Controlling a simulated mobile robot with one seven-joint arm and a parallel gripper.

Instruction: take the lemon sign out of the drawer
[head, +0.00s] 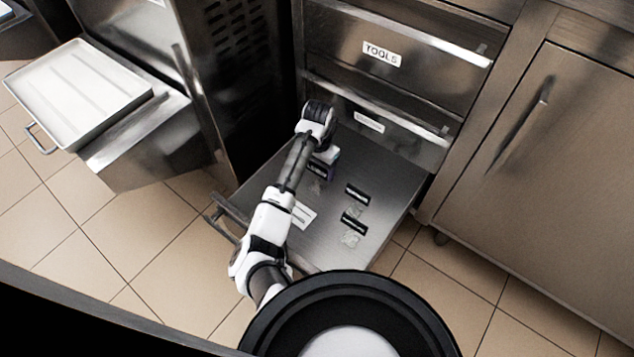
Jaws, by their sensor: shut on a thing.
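The open bottom drawer (385,215) is a wide, shallow metal tray with several small signs in it. My arm reaches over it from the front. My gripper (326,157) is low at the drawer's back left, shut on a small dark sign (317,171) with pale lettering. The hand hides part of this sign, and its lettering is too small to read. Two other dark signs, one in the middle (357,195) and one nearer the front (354,223), stand apart from the gripper. A white card (302,214) lies at the left, partly behind my arm.
A closed drawer marked TOOLS (400,45) and another closed drawer front (385,125) are above the open one. A closed cabinet door (550,180) is at right. A dark machine side (235,80) rises at left, with a white tray (78,88) beyond. Tiled floor is clear at front left.

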